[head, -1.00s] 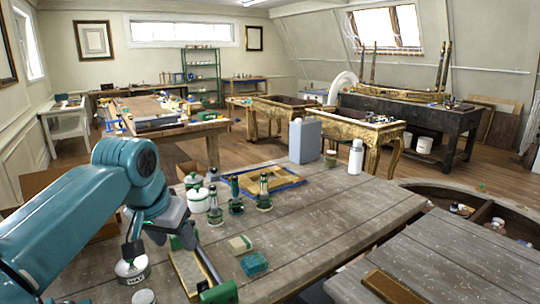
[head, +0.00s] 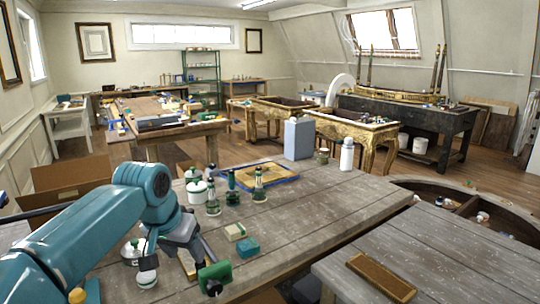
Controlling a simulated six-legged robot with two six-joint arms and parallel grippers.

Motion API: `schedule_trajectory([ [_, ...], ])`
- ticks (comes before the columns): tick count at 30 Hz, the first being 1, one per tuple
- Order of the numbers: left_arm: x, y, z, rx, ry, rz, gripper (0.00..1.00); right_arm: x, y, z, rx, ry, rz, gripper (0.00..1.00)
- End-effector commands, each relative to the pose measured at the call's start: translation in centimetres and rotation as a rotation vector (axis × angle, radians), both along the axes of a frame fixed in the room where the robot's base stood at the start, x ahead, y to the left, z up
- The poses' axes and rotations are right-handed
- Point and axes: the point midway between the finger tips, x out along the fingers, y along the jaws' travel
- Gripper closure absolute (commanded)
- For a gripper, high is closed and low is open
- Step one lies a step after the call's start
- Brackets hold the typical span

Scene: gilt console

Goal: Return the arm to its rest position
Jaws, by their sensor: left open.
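My left arm comes in from the left. Its grey left gripper (head: 172,246) points down over the near left part of the grey wooden table (head: 330,205). It is open, and I see nothing held in it. A white jar (head: 131,252) stands beside it on the left, partly covered by the arm. A small round pale item (head: 147,281) sits just below it in the picture. A green and black tool (head: 215,275) is close on its right; whether they touch I cannot tell. My right gripper is out of view.
Green bottles (head: 259,188), a white lidded pot (head: 196,192), a teal block (head: 247,248) and a blue-edged tray (head: 290,178) stand on the table. A grey-blue canister (head: 298,140) and white bottle (head: 347,155) are farther back. The table's right half is mostly clear.

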Motion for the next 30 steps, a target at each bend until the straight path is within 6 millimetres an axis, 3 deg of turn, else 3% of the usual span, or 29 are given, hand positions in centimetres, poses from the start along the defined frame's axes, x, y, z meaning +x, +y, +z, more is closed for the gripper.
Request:
schedule_trajectory([
  [8,0.9,-1.8,-10.2,-0.045,0.062,-0.023,0.43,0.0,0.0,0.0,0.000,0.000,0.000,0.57],
  [11,0.3,-2.6,-15.2,-0.074,0.094,-0.026,0.43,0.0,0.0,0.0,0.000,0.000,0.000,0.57],
  [14,-1.5,-3.5,-21.5,-0.117,0.138,-0.016,0.43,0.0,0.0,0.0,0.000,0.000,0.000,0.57],
  [17,-5.1,-4.5,-28.8,-0.174,0.194,0.016,0.43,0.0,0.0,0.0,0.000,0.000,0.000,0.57],
  [18,-7.0,-4.8,-31.6,-0.199,0.218,0.035,0.43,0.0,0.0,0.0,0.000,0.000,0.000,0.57],
  [21,-12.9,-5.5,-37.5,-0.252,0.275,0.100,0.43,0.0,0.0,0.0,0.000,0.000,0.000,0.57],
  [25,-21.0,-6.0,-42.2,-0.300,0.339,0.199,0.43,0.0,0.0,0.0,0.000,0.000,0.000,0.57],
  [27,-24.6,-6.1,-43.4,-0.310,0.365,0.245,0.43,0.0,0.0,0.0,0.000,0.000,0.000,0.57],
  [30,-28.2,-6.1,-44.1,-0.317,0.387,0.291,0.43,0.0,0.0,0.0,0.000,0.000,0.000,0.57],
])
